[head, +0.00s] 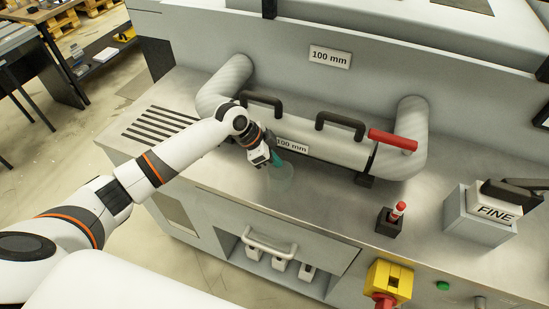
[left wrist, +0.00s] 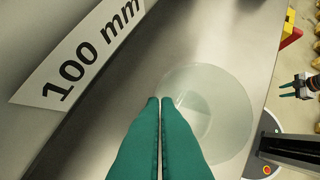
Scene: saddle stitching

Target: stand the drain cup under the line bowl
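The drain cup (head: 281,178) is a clear, faintly green round cup on the steel counter, in front of the horizontal cylinder marked 100 mm, which looks like the line bowl (head: 325,146). My left gripper (head: 275,160) reaches down at the cup's far left rim. In the left wrist view its two green fingers (left wrist: 160,100) are almost together, with the thin rim of the cup (left wrist: 215,115) between their tips. Whether the cup's base touches the counter is hard to tell. My right gripper (left wrist: 287,91) shows small at the right of the left wrist view, away from the cup, its fingers apart.
Black handles (head: 340,123) and a red lever (head: 392,140) stick out from the pipework. A red-tipped switch (head: 397,212) and a grey FINE box (head: 480,215) stand to the right. Slots (head: 158,125) lie at the counter's left. Counter around the cup is clear.

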